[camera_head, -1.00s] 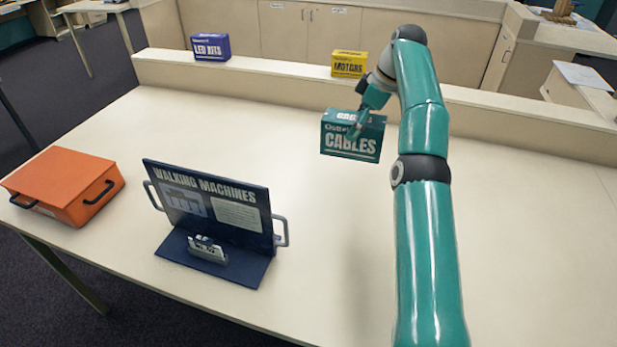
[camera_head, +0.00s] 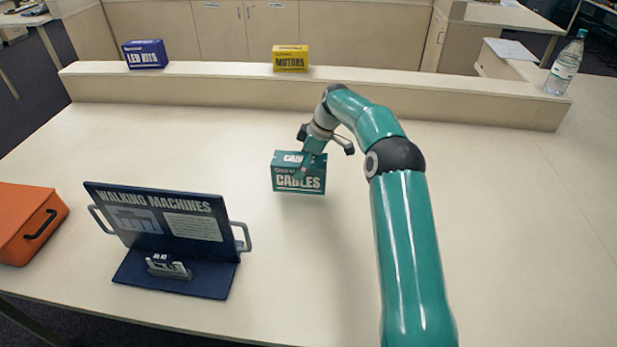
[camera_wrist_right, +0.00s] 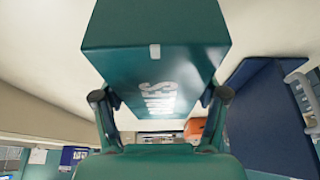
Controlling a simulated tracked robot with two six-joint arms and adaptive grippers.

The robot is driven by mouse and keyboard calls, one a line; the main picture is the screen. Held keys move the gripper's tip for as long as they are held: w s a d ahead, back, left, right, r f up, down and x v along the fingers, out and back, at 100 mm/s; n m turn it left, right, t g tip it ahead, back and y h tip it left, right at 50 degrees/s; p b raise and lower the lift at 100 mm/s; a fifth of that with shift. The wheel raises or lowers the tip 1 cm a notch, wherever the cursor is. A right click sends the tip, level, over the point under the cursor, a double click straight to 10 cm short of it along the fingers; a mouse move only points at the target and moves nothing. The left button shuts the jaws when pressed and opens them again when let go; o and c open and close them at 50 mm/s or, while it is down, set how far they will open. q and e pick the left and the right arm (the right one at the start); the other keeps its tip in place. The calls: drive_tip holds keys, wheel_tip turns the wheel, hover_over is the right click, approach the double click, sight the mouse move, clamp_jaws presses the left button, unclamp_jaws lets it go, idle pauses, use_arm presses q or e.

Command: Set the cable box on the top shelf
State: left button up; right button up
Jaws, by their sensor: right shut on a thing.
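The cable box (camera_head: 298,180), a dark teal carton lettered CABLES, is low over the middle of the table in the head view. I cannot tell whether its base touches the tabletop. My right gripper (camera_head: 309,163) is shut on it from above and behind the lettering's right end. In the right wrist view the box (camera_wrist_right: 158,58) fills the space between the two fingers (camera_wrist_right: 162,98). The raised ledge (camera_head: 400,92) along the table's back edge is the shelf in view, and the box is in front of it and below its top. My left gripper is not in view.
On the ledge stand a blue LED KITS box (camera_head: 145,54), a yellow MOTORS box (camera_head: 290,58) and, at its right end, a water bottle (camera_head: 566,65). Ledge top between and right of the boxes is free. A WALKING MACHINES board (camera_head: 165,235) and orange case (camera_head: 25,222) stand left.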

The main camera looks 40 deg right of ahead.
drive_tip(key=shift+f+b, duration=0.4)
drive_tip(key=shift+f, duration=1.85)
drive_tip(key=o, duration=1.7)
drive_tip(key=shift+f, duration=0.1)
drive_tip(key=shift+o, duration=0.2)
